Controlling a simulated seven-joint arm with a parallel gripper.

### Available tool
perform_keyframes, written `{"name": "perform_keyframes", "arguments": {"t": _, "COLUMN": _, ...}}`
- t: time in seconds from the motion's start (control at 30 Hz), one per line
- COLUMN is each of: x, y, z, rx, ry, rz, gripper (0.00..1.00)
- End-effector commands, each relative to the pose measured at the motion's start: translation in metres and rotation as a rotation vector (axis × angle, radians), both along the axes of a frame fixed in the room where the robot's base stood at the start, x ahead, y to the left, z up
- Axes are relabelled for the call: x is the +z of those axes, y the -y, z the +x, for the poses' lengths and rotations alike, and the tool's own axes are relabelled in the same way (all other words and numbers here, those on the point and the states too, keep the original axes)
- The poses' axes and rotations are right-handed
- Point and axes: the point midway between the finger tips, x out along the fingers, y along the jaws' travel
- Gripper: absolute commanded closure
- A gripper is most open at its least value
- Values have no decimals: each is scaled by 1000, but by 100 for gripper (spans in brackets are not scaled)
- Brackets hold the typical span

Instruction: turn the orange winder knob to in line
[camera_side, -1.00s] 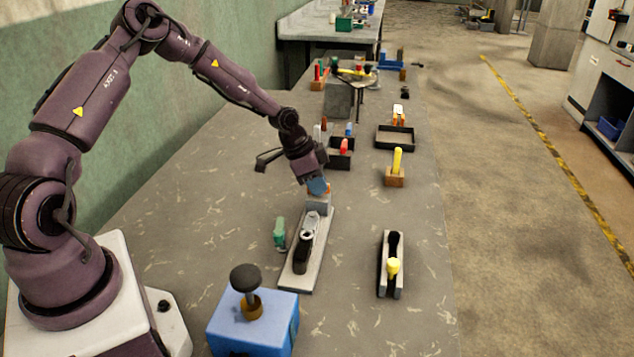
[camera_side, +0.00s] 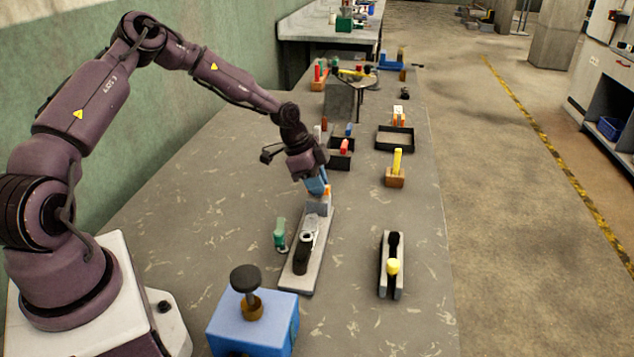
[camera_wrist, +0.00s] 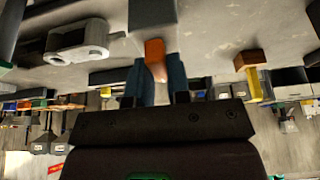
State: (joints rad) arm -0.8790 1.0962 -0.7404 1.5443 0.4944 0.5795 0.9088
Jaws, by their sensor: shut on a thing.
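The orange winder knob (camera_side: 326,191) stands on a grey block (camera_side: 318,207) at the far end of a long pale base plate (camera_side: 297,275). My gripper (camera_side: 318,188) reaches down to it from above, its blue fingers on either side of the knob. In the wrist view the orange knob (camera_wrist: 155,52) sits between my two blue fingers (camera_wrist: 156,78), which are shut on it. The fingers hide part of the knob in the side view. A grey and black cylindrical fitting (camera_side: 304,250) is on the near part of the same plate.
A green piece (camera_side: 280,233) stands just left of the plate. A blue box with a black knob (camera_side: 254,320) is nearer. A slotted holder with a yellow ball (camera_side: 392,270) is to the right. A yellow-handled wooden block (camera_side: 395,178) and black trays (camera_side: 395,139) lie farther back.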

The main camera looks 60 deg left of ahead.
Motion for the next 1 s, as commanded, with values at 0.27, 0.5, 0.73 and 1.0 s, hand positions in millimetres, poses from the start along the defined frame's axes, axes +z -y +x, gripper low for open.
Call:
{"name": "perform_keyframes", "arguments": {"t": 0.27, "x": -1, "y": 0, "z": 0, "rx": -5, "ry": 0, "rz": 3, "gripper": 57}}
{"name": "perform_keyframes", "arguments": {"t": 0.5, "x": 2, "y": -1, "z": -1, "rx": -2, "ry": 1, "rz": 3, "gripper": 57}}
{"name": "perform_keyframes", "arguments": {"t": 0.73, "x": 33, "y": -12, "z": -9, "rx": 2, "ry": 4, "rz": 6, "gripper": 57}}
{"name": "perform_keyframes", "arguments": {"t": 1.0, "x": 88, "y": -28, "z": -25, "rx": 1, "ry": 3, "rz": 6, "gripper": 57}}
